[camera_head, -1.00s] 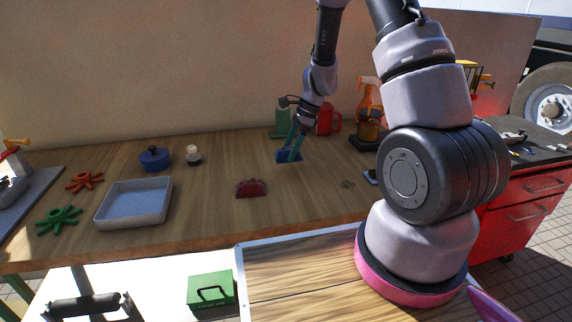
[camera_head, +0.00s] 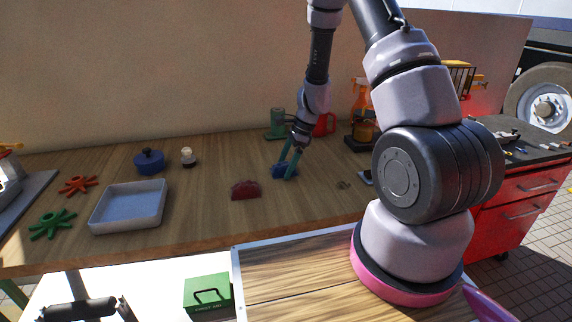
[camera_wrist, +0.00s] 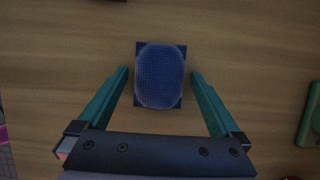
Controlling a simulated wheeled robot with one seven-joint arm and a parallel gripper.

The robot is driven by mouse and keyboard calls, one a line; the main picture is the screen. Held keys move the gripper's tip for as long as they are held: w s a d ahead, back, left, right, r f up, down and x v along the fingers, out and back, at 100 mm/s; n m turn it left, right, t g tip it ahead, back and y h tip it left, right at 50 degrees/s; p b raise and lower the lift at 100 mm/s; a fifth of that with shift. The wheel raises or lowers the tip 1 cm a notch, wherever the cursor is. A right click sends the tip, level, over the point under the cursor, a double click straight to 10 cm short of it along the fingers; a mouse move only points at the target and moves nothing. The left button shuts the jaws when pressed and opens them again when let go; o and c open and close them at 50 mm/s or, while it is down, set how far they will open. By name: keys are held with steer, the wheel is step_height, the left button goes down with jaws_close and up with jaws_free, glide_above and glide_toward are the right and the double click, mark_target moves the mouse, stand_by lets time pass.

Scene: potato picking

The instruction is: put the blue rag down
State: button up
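The blue rag (camera_head: 279,171) lies on the wooden workbench, near the middle of the head view. In the wrist view the rag (camera_wrist: 160,76) is a flat, dark blue rectangle with a lighter, rounded, textured middle. My gripper (camera_head: 287,171) reaches down over it, with its teal fingers spread apart. In the wrist view my gripper (camera_wrist: 160,74) has one finger on each side of the rag, with a strip of bare wood showing between each finger and the cloth.
A dark red object (camera_head: 245,190) lies left of the rag, with a grey tray (camera_head: 98,222) farther left. Bare wood surrounds the rag.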

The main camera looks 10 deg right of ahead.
steer(key=shift+r, duration=0.1)
steer(key=v, duration=1.2)
steer(key=s+r+n+t, duration=0.2)
steer(key=s+r+n, duration=0.15)
steer(key=r, duration=0.55)
steer(key=s+r+n+t, duration=0.1)
steer(key=s+r+n, duration=0.3)
steer(key=r, duration=0.6)
steer(key=s+r+n+t+h, duration=0.2)
steer(key=s+r+n+t, duration=0.2)
steer(key=s+r, duration=0.5)
steer(key=s+n, duration=0.2)
steer(key=s, duration=0.3)
steer(key=shift+s+d+r+n+h, duration=0.2)
steer(key=shift+s+n+h, duration=0.1)
steer(key=shift+s+n, duration=0.1)
